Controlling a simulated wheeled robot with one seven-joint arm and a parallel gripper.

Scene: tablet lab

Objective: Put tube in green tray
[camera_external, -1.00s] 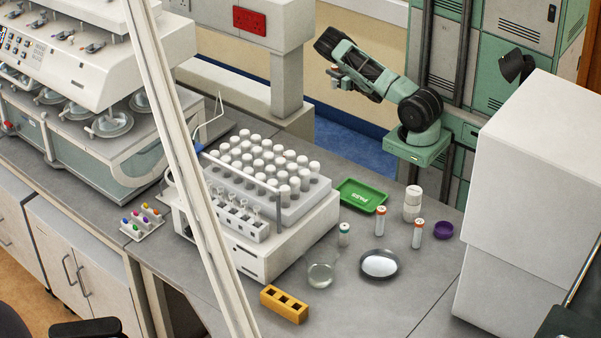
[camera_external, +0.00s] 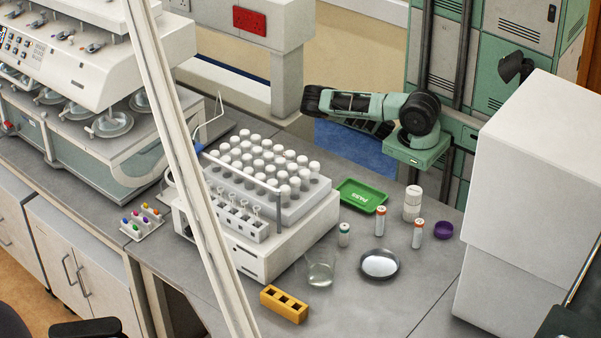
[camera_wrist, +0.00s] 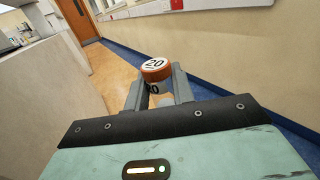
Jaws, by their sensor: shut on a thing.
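In the wrist view my gripper (camera_wrist: 158,86) is shut on a tube (camera_wrist: 156,70) with an orange cap marked 20. The cap stands out past the fingertips, and most of the tube's body is hidden. In the external view the green tray (camera_external: 349,201) lies on the bench, with pale lettering and nothing seen in it. My arm is folded behind the bench, above the floor. My fingers and the held tube cannot be made out there.
A tall white box (camera_external: 540,190) stands right.

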